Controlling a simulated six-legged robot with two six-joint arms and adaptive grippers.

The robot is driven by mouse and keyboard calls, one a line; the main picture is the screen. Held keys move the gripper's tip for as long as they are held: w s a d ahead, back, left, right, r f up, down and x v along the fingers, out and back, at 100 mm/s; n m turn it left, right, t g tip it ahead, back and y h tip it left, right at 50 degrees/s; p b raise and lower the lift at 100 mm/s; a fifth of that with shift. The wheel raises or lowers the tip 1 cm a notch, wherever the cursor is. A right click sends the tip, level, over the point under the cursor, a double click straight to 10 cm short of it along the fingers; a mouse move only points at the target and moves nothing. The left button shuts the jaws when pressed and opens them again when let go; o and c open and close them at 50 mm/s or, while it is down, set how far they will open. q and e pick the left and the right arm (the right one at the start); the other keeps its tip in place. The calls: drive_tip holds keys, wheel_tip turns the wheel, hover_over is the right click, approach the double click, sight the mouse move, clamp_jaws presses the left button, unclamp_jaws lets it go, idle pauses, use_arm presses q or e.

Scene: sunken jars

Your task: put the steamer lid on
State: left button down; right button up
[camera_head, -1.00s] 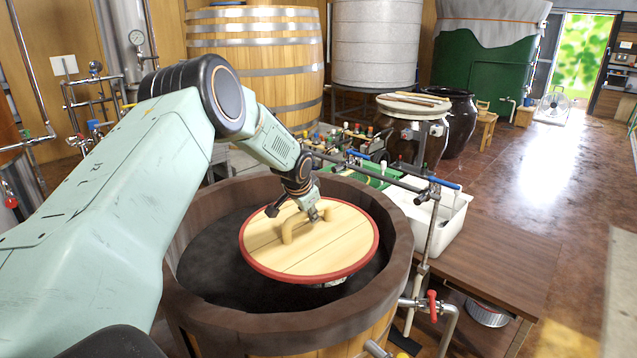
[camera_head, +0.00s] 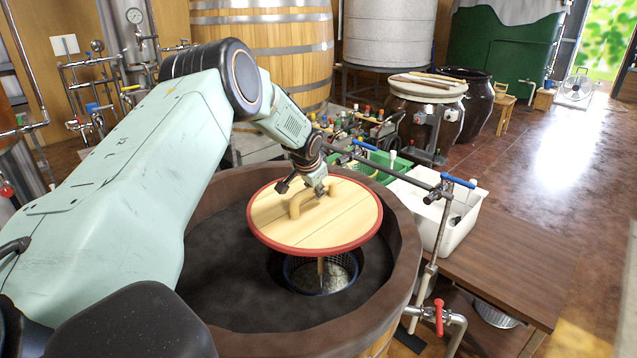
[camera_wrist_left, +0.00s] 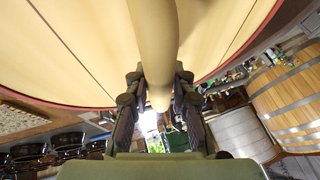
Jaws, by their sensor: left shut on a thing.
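The steamer lid (camera_head: 335,222) is a round pale wooden disc with a red rim and a curved wooden handle (camera_head: 297,203). My left gripper (camera_head: 308,188) is shut on the handle and holds the lid tilted, above the dark sunken top of the big wooden tub (camera_head: 402,270). Below the lid's near edge, a round mesh-lined opening (camera_head: 322,277) with whitish contents shows; the lid hides its far part. In the left wrist view, the fingers (camera_wrist_left: 158,85) sit on both sides of the handle (camera_wrist_left: 155,45), with the lid behind. My right gripper is out of view.
A metal pipe stand with blue handles (camera_head: 435,195) rises beside the tub's right rim. A white bin (camera_head: 455,225) and a brown wooden table (camera_head: 520,265) stand to the right. Bottles and a green crate (camera_head: 385,165) are behind the tub. The floor at far right is open.

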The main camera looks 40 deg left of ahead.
use_arm(q)
drive_tip(key=shift+w+a+r, duration=0.1)
drive_tip(key=shift+r, duration=0.1)
drive_tip(key=shift+s+r, duration=0.1)
drive_tip(key=shift+s, duration=0.1)
drive_tip(key=shift+d+f+b, duration=0.2)
drive_tip(key=shift+f+b, duration=0.35)
drive_tip(key=shift+b, duration=0.05)
wheel_tip(320, 180, down, 16)
drive_tip(key=b, duration=1.3)
drive_tip(key=shift+w+a+f+b, duration=0.15)
drive_tip(key=shift+f+b, duration=0.1)
drive_tip(key=shift+b, duration=0.15)
drive_tip(key=shift+r, duration=0.15)
